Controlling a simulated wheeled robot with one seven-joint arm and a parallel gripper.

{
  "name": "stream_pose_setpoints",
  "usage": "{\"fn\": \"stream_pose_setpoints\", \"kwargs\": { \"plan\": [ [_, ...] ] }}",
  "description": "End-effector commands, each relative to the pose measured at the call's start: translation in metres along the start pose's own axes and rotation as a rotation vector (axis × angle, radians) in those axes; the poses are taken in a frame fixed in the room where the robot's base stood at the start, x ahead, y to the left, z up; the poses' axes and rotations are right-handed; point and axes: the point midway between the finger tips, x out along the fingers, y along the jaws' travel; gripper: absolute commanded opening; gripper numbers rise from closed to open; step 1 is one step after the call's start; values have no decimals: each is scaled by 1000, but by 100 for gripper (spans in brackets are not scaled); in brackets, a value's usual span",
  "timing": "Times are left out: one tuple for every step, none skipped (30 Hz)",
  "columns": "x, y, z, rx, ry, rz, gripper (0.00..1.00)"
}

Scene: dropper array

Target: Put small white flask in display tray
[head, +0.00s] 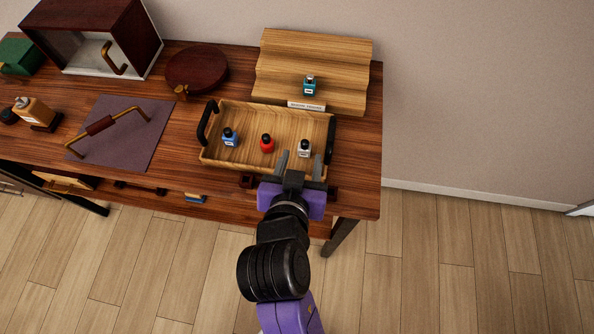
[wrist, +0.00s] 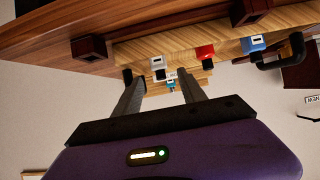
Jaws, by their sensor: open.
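The small white flask (head: 304,148), with a black cap, stands upright in the right part of a wooden tray with black handles (head: 222,165). It also shows in the wrist view (wrist: 158,64). A stepped wooden stand (head: 316,50) with a white label is behind that tray and holds a teal flask (head: 309,86). I cannot tell which of the two is the display tray. My gripper (head: 295,160) is open and empty at the handled tray's front edge. Its fingers point toward the white flask, which appears just beyond the fingertips, apart from them.
A red flask (head: 267,144) and a blue flask (head: 229,137) stand left of the white one in the same tray. The black right handle (head: 330,142) is close to my gripper. A round dark red box (head: 197,70) and a purple mat (head: 121,130) are further left.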

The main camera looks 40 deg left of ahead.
Motion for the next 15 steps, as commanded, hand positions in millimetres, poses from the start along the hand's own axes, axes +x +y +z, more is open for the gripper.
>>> {"fn": "stream_pose_setpoints", "kwargs": {
  "plan": [
    [-11,0,0,-1,2,-1,48],
    [-16,0,0,-1,2,0,48],
    [-24,0,1,0,0,0,48],
    [-28,0,0,0,1,-1,48],
    [-33,0,0,0,1,-1,48],
    [-38,0,0,0,0,0,48],
    [-42,0,0,-1,0,0,48],
    [-45,0,0,-1,1,0,48],
    [-48,0,0,-1,0,1,48],
    [-51,0,0,-1,0,1,48],
    [-52,0,0,0,0,1,48],
    [-54,0,0,0,1,1,48],
    [-55,0,0,0,0,1,48],
    [-56,0,0,0,0,1,48],
    [-56,0,0,0,0,1,48]
  ]
}}
